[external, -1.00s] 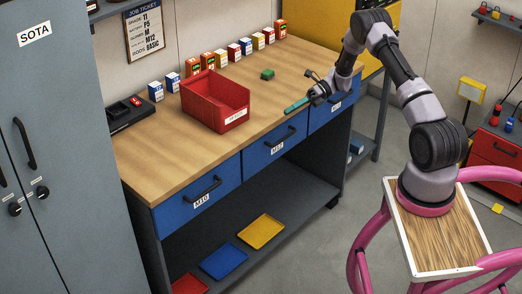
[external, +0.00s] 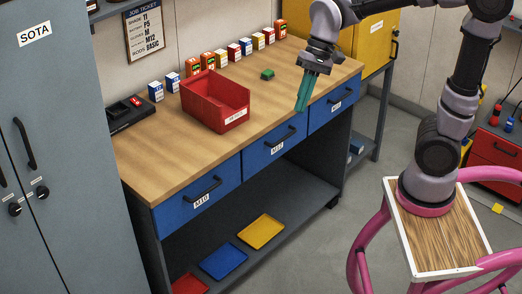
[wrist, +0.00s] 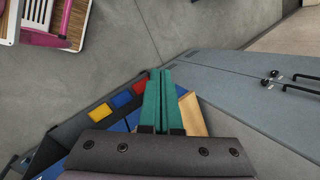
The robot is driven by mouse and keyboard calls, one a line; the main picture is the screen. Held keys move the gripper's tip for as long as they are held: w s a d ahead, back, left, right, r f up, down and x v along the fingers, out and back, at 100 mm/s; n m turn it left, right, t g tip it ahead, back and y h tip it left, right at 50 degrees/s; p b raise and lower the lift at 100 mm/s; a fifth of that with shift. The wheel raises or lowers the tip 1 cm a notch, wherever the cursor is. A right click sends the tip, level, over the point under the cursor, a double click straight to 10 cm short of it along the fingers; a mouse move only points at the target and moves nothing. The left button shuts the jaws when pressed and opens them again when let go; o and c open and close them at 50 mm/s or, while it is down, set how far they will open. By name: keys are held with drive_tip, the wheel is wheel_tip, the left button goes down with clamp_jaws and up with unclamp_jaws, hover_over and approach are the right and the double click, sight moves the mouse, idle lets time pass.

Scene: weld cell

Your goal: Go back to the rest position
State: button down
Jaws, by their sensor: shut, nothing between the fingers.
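My gripper (external: 302,106) has teal fingers and points down above the front edge of the workbench in the external view, to the right of the red bin. Its fingers are shut together with nothing between them. In the wrist view the shut teal fingers (wrist: 157,76) reach up from the bottom middle. My arm rises from its base at the right and bends over to the bench.
The wooden workbench (external: 165,175) carries a red bin (external: 205,105), a green block (external: 267,74) and a row of small boxes along the wall. Blue drawers (external: 270,148) are closed below. A grey cabinet (external: 60,130) stands at left. Open floor lies between bench and base.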

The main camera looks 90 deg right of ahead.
drive_tip(key=s+a+r+n+t+h, duration=0.2)
drive_tip(key=s+a+r+n+t, duration=0.1)
drive_tip(key=s+a+n, duration=0.6)
drive_tip(key=s+n, duration=0.1)
drive_tip(key=s, duration=0.2)
drive_tip(key=shift+r, duration=0.15)
